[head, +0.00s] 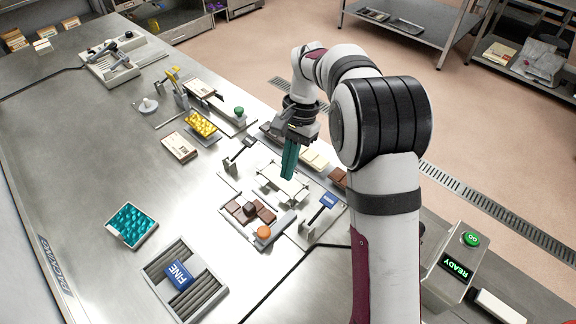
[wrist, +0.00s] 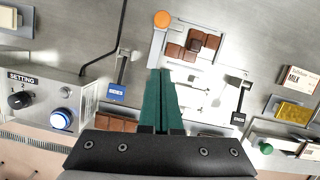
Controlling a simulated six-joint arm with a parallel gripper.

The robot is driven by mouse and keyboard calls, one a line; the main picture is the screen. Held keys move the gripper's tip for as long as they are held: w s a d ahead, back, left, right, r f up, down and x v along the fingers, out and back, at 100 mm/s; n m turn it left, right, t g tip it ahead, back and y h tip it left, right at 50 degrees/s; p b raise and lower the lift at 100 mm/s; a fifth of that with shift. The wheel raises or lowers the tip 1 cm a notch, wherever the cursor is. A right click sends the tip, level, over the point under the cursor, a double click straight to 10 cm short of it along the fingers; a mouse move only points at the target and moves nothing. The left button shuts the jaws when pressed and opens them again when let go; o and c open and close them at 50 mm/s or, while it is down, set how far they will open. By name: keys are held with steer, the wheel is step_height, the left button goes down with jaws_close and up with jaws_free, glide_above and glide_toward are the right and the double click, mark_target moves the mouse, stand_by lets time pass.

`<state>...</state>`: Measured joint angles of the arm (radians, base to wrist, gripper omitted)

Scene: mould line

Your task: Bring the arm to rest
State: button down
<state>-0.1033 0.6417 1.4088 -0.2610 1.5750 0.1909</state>
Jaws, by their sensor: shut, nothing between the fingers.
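My gripper (head: 289,160) has long green fingers and hangs above the mould station in the middle of the bench. In the wrist view the fingers of my gripper (wrist: 160,100) lie side by side, shut, with nothing between them. Below and beyond them is a white tray (head: 226,222) with brown chocolate pieces (head: 247,211); these chocolates also show in the wrist view (wrist: 194,43). The fingers appear apart from the tray. My arm reaches in from the right and hides part of the bench's far edge.
An orange knob (head: 264,232) stands at the tray's near corner. A control box (head: 451,268) reading READY is at right. The bench's left part (head: 60,150) is clear.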

stand_by(0.3)
steer(key=s+d+r+n+t, duration=0.15)
steer(key=s+r, duration=0.25)
steer(key=s, duration=0.4)
steer(key=s+d+r+m, duration=0.15)
steer(key=s+r, duration=0.25)
steer(key=s, duration=0.4)
steer(key=s+d+f+n+t, duration=0.1)
steer(key=s+d+f, duration=0.1)
steer(key=s, duration=1)
steer(key=shift+d+f+n, duration=0.15)
steer(key=shift+f+n, duration=0.15)
steer(key=shift+f, duration=0.05)
